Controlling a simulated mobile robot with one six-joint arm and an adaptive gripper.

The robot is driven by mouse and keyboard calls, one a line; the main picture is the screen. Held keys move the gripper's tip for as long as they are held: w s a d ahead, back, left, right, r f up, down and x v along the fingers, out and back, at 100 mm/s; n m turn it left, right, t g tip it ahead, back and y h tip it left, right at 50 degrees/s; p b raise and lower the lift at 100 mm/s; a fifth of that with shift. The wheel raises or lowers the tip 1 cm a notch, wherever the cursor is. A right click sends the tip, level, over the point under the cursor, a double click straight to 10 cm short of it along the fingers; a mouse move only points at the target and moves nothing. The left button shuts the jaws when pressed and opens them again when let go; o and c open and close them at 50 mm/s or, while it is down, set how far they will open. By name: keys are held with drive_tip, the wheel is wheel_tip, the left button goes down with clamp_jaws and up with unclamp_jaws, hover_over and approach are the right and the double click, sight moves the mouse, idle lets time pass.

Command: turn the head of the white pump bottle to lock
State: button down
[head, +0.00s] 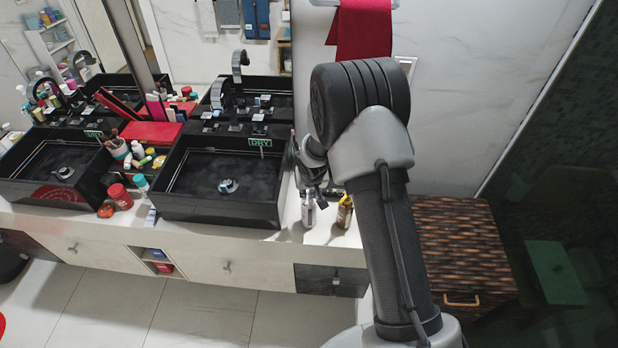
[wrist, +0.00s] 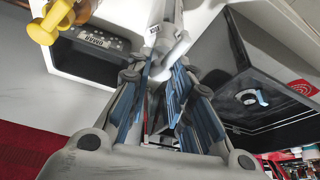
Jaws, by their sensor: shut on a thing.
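The white pump bottle (head: 308,212) stands on the pale counter strip right of the near sink, directly below my gripper (head: 310,187). In the head view my arm and gripper cover its top. In the wrist view the white pump head (wrist: 172,38) shows at the far end of my gripper (wrist: 166,70). The blue-padded fingers are closed in around the pump head. Most of the bottle's body is hidden in the wrist view. I cannot tell exactly how far its head is turned.
A yellow-topped bottle (head: 344,212) stands close on the right; its yellow pump head (wrist: 50,22) is at upper left in the wrist view. The black near sink (head: 222,212) lies left of my gripper. A wicker-fronted cabinet (head: 462,245) stands at right.

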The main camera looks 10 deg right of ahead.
drive_tip(key=shift+d+r+n+y+p, duration=0.15)
drive_tip(key=shift+n+p, duration=0.3)
drive_tip(key=shift+p, duration=1.7)
drive_tip(key=shift+a+r+n+y+p, duration=0.2)
drive_tip(key=shift+n+p, duration=0.25)
drive_tip(key=shift+p, duration=1.7)
drive_tip(key=p, duration=0.3)
drive_tip(key=shift+d+n+p, duration=0.2)
drive_tip(key=shift+n+p, duration=0.15)
drive_tip(key=shift+n, duration=0.05)
drive_tip(key=n+y+p, duration=0.1)
drive_tip(key=n+p, duration=0.1)
drive_tip(key=p, duration=0.4)
drive_tip(key=shift+f, duration=0.15)
drive_tip(key=n, duration=0.1)
drive_tip(key=n+y, duration=0.1)
drive_tip(key=shift+d+f+n+g, duration=0.15)
drive_tip(key=shift+f+n+g, duration=0.1)
drive_tip(key=shift+n+g, duration=0.05)
drive_tip(key=shift+w+d+n+g+y+b, duration=0.1)
drive_tip(key=shift+n+g+y+b, duration=0.25)
drive_tip(key=shift+n, duration=0.55)
drive_tip(key=shift+w+n+g+y+b, duration=0.15)
drive_tip(key=shift+n+b, duration=0.4)
drive_tip(key=shift+n, duration=0.35)
drive_tip(key=shift+s, duration=0.1)
drive_tip(key=c, duration=1.4)
unclamp_jaws()
drive_tip(key=shift+r, duration=0.2)
